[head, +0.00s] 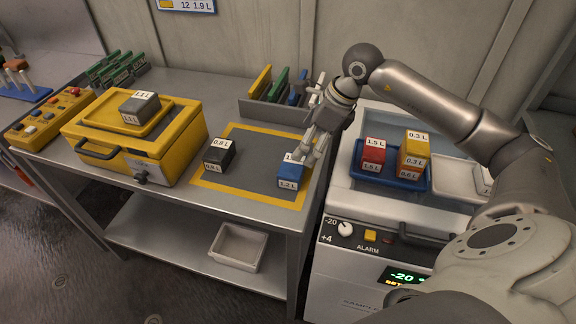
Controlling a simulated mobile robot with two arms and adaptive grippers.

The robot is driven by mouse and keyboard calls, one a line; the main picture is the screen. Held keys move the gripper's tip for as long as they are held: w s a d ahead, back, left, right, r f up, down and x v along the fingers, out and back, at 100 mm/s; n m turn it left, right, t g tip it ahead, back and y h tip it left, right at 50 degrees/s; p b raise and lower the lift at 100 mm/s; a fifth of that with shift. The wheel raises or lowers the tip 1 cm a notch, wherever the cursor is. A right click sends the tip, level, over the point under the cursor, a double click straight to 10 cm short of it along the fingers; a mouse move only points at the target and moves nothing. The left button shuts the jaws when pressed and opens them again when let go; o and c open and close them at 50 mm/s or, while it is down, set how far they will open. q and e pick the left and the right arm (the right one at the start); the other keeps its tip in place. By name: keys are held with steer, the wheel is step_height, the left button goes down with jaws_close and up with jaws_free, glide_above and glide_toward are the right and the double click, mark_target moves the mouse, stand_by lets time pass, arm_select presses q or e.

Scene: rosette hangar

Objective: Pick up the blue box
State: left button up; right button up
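The blue box (289,174), labelled 1.2 L, is on the workbench at the right part of the grey mat with a yellow border (238,192). My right gripper (312,157) reaches down from above, its fingers at the box's top and right rear side. The fingers partly cover the box's top. I cannot tell whether they are closed on it or only beside it, nor whether the box is lifted at all. My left gripper is not in view.
A dark 0.8 L box (219,155) sits at the mat's left. A yellow case (172,150) with a grey box (140,107) on top stands further left. A file rack (262,111) is behind. Right, a cooler (341,200) holds a blue tray (396,184) with red and yellow boxes.

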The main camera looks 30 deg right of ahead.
mark_target(293, 164)
steer(key=p+x, duration=0.1)
steer(key=x, duration=0.4)
steer(key=shift+d+f, duration=0.1)
steer(key=shift+d, duration=0.1)
steer(key=p+x, duration=0.2)
steer(key=x, duration=0.3)
steer(key=shift+f, duration=0.2)
steer(key=c, duration=1.1)
steer(key=shift+r, duration=0.1)
